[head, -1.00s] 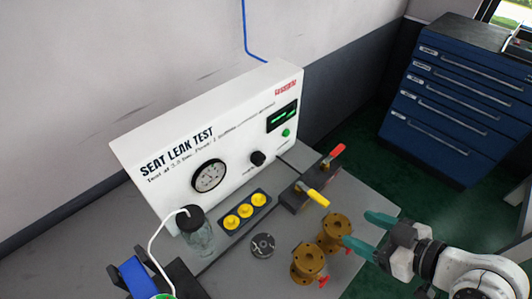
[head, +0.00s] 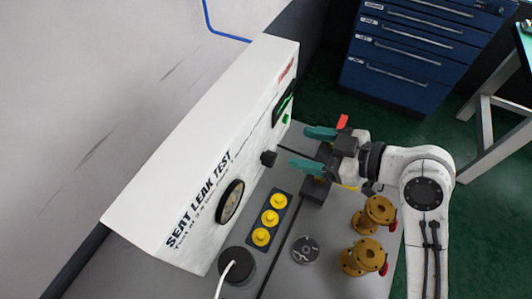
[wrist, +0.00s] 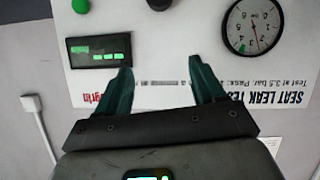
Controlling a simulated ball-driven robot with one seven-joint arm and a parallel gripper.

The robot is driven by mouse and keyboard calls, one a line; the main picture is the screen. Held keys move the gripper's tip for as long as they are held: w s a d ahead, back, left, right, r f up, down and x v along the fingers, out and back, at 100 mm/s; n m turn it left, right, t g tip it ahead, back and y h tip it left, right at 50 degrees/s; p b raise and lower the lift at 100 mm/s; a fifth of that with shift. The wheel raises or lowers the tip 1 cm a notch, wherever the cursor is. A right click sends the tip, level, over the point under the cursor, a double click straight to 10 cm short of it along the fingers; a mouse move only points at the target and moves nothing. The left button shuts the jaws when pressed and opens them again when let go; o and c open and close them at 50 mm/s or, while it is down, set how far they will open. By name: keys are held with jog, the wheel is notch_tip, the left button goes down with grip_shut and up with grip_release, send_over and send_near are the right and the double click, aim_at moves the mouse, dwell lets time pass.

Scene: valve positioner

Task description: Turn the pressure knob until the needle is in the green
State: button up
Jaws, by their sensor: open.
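The black pressure knob (head: 268,158) sticks out of the white test panel (head: 190,175). It also shows at the top edge of the wrist view (wrist: 159,4), partly cut off. The round gauge (head: 230,201) is on the same panel, seen at a slant. My gripper (head: 311,149) is open and empty, with teal fingers pointing at the panel. It is to the right of the knob and apart from it.
A dark display (wrist: 98,49) with green digits and a green button (wrist: 81,6) are near the knob. A red-handled valve is partly behind my gripper.

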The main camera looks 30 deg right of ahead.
jog(key=b, duration=0.1)
send_near(274, 160)
jog(key=w+f, duration=0.1)
jog(key=p+x, duration=0.1)
jog(key=x, duration=0.7)
jog(key=shift+a, duration=0.2)
jog(key=shift+c, duration=0.5)
jog(key=c, duration=1)
jog(key=shift+o, duration=0.2)
jog(key=shift+w+d+r+m+g+y+p, duration=0.15)
jog(key=shift+m+g+y+p, duration=0.35)
jog(key=shift+m+p, duration=0.4)
jog(key=shift+d+m+g+y+p, duration=0.1)
jog(key=shift+m+g+y+p, duration=0.6)
jog(key=shift+m, duration=1)
jog(key=shift+t+y, duration=0.3)
jog(key=shift+y, duration=0.1)
